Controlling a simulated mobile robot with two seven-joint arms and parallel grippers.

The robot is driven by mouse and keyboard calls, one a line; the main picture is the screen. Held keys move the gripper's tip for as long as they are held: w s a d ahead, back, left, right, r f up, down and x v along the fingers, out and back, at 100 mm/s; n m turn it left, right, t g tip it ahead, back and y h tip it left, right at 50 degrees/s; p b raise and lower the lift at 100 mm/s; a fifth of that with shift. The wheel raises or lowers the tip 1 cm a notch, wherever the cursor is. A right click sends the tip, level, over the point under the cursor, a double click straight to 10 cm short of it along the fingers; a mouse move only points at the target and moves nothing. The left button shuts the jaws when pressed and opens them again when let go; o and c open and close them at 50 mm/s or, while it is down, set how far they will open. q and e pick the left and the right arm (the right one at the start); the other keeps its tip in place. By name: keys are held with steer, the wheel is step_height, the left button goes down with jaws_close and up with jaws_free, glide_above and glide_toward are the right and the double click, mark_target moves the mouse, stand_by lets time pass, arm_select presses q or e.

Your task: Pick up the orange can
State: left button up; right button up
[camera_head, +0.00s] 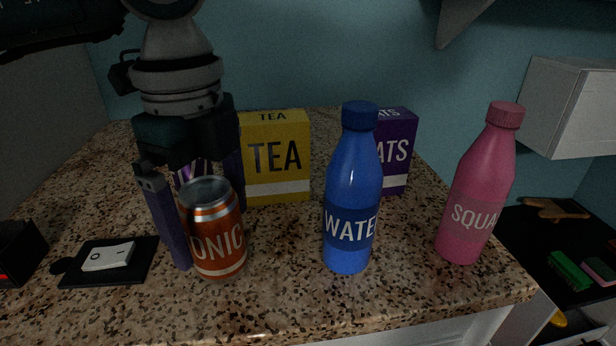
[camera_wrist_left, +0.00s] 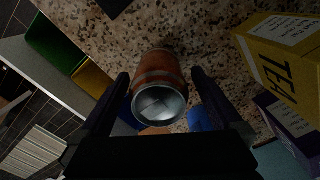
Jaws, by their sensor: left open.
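The orange can (camera_head: 217,240), labelled TONIC, stands upright on the speckled counter at the left in the head view. My left gripper (camera_head: 208,235) points down over it and is open, with one finger left of the can and the other at its right, behind it. In the left wrist view the orange can (camera_wrist_left: 157,88) lies between the two open fingers (camera_wrist_left: 160,95), its silver end towards the camera. I cannot tell whether a finger touches it. My right gripper is not in view.
A yellow TEA box (camera_head: 275,160) stands close behind the can. A blue WATER bottle (camera_head: 352,195) is to its right, with a purple box (camera_head: 396,150) behind and a pink SQUASH bottle (camera_head: 478,190) farther right. A black board (camera_head: 135,262) lies left. The front counter is clear.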

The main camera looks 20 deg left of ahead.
mark_target(216, 241)
arm_select(q)
step_height(216, 241, down, 4)
steer(key=shift+s+r, duration=0.1)
steer(key=shift+r, duration=0.1)
steer(key=shift+c, duration=0.2)
steer(key=c, duration=1.3)
steer(key=shift+o, duration=0.2)
steer(key=shift+r, duration=0.1)
